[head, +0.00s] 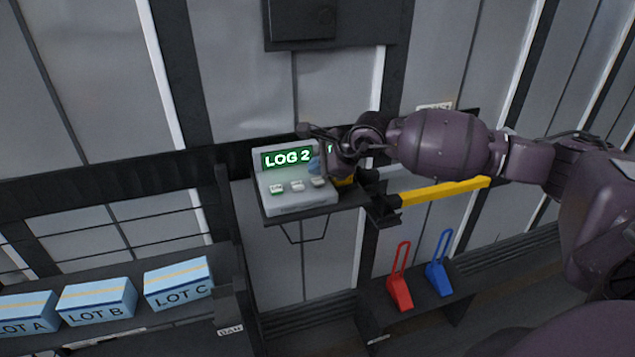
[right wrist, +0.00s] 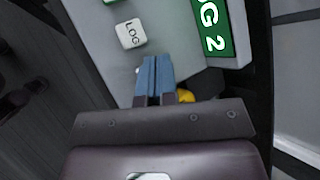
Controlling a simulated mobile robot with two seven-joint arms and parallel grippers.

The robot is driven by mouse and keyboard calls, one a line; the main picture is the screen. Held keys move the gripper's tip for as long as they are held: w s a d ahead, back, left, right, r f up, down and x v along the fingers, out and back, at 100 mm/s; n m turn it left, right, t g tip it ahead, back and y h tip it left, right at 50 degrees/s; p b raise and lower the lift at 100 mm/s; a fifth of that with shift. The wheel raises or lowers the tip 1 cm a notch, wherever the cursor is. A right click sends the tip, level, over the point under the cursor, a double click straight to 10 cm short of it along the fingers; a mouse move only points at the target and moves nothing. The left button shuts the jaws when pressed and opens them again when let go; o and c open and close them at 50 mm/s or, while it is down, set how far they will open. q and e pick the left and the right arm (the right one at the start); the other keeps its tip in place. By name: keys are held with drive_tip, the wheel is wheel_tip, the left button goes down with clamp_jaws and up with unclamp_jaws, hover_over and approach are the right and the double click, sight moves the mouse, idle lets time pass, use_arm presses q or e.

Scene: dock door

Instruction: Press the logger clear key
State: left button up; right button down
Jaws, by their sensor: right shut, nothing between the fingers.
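The logger (head: 288,208) is a pale grey box on a small dark wall shelf, with a lit green display (head: 287,158) reading "LOG 2". A row of three pale keys runs along its sloped top: a left key (head: 277,189) with a green mark, a middle key (head: 297,185) and a right key (head: 318,182). My left gripper is out of view.
A yellow bar (head: 445,191) sits right of the logger, below my right arm. Red (head: 399,290) and blue (head: 439,277) handled objects stand lower right. Light-blue lot boxes (head: 97,302) sit on a rack (head: 240,280) at lower left.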

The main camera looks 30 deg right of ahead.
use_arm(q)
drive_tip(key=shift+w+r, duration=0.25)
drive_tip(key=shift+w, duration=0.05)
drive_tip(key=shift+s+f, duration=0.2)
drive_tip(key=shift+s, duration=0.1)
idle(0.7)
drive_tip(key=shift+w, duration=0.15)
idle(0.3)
use_arm(e)
drive_tip(key=shift+f, duration=0.1)
drive_tip(key=shift+f+b, duration=0.35)
drive_tip(key=shift+b, duration=0.05)
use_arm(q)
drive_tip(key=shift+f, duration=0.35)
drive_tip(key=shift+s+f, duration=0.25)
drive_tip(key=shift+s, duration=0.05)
use_arm(e)
drive_tip(key=shift+f, duration=0.1)
